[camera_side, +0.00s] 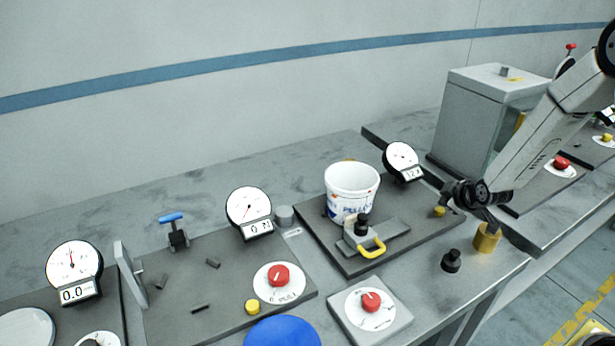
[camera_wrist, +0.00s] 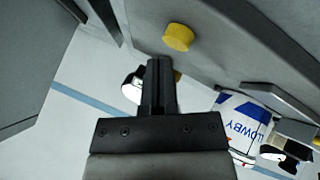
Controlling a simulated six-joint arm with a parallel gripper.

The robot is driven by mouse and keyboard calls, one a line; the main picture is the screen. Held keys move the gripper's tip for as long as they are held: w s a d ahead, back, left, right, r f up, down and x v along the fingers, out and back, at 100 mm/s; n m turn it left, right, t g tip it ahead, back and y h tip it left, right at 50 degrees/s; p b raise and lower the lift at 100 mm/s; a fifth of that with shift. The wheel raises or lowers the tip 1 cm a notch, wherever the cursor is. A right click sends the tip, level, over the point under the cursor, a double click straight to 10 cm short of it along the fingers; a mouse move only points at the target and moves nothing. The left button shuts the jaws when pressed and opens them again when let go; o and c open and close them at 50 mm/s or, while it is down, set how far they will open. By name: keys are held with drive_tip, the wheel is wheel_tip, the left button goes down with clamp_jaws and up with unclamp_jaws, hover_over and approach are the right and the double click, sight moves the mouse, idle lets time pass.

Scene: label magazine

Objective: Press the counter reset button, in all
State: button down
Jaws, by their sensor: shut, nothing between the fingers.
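A small yellow button (camera_side: 439,211) sits at the right side of the dark base plate (camera_side: 335,245) that carries a white bucket. It also shows in the wrist view (camera_wrist: 178,37), round and uncovered, just beyond the fingertips and a little to their right. My gripper (camera_side: 448,192) is shut and empty, close to the button. In the wrist view its fingers (camera_wrist: 160,64) are together and apart from the button. A dial gauge with a small display (camera_side: 402,162) stands at the back of the same plate. No label for the button is readable.
The white bucket (camera_side: 352,188) stands left of my gripper, behind a yellow handle (camera_side: 373,249). A brass cylinder (camera_side: 487,239) and a black knob (camera_side: 452,261) stand in front. A grey tank (camera_side: 485,115) stands behind. Another yellow button (camera_side: 252,307) is on the left plate.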

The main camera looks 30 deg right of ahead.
sight(443, 212)
drive_tip(key=shift+s+f, duration=0.15)
drive_tip(key=shift+f, duration=0.85)
idle(2.0)
drive_tip(key=shift+s+r, duration=0.15)
drive_tip(key=shift+r, duration=0.1)
idle(0.5)
drive_tip(key=shift+w+r, duration=0.2)
drive_tip(key=shift+r, duration=2.45)
drive_tip(key=shift+a, duration=0.1)
drive_tip(key=s+a+r+m+g+y, duration=0.2)
drive_tip(key=s+a+m+g, duration=0.3)
drive_tip(key=s+a, duration=0.9)
drive_tip(key=shift+s+a+r+g+y, duration=0.25)
drive_tip(key=shift+s+a+g+y, duration=0.25)
drive_tip(key=shift+s, duration=0.65)
